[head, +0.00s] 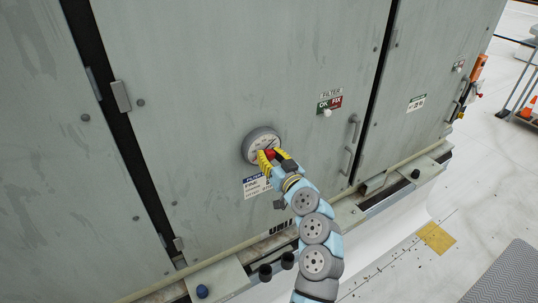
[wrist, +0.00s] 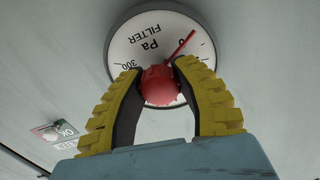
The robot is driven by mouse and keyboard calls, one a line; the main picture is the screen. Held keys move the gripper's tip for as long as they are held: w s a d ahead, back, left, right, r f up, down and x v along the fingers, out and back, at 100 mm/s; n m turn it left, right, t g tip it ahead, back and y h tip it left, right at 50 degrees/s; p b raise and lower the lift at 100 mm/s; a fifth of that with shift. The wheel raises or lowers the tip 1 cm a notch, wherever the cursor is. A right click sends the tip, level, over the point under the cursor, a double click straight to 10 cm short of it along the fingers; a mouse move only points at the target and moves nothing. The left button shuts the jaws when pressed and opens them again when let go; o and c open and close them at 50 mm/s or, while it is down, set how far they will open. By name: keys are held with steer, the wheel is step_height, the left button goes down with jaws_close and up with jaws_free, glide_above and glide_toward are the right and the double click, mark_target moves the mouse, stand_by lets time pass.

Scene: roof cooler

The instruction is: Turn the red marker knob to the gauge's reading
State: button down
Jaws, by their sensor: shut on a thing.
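The round filter gauge (head: 251,142) is mounted on the grey cabinet door, with a white face marked "Pa FILTER" (wrist: 128,45) seen upside down in the wrist view. The red marker knob (wrist: 160,84) is at the gauge's centre, with a red pointer (wrist: 181,45) reaching up and right from it across the face. My gripper (wrist: 156,88) has yellow ribbed fingers with dark pads, shut on the red knob from both sides. In the head view my gripper (head: 270,156) covers part of the gauge. I cannot make out the gauge's reading needle.
An OK/FIX filter sign (head: 329,104) with a small white knob (head: 327,114) is up and right of the gauge. A blue and white label (head: 257,185) is just below it. Door handles (head: 351,135) stick out at the right. A base ledge (head: 217,282) runs below the doors.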

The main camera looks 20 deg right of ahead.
steer(key=shift+m, duration=0.5)
steer(key=m, duration=0.4)
steer(key=shift+m+p, duration=0.4)
steer(key=m+p, duration=0.2)
steer(key=m, duration=0.3)
steer(key=shift+r, duration=0.15)
steer(key=m+p, duration=0.3)
steer(key=m, duration=0.3)
steer(key=shift+y+p, duration=0.3)
steer(key=shift+p, duration=0.1)
steer(key=m+p, duration=0.2)
steer(key=m, duration=0.2)
steer(key=shift+m, duration=0.3)
steer(key=c, duration=0.7)
jaws_free()
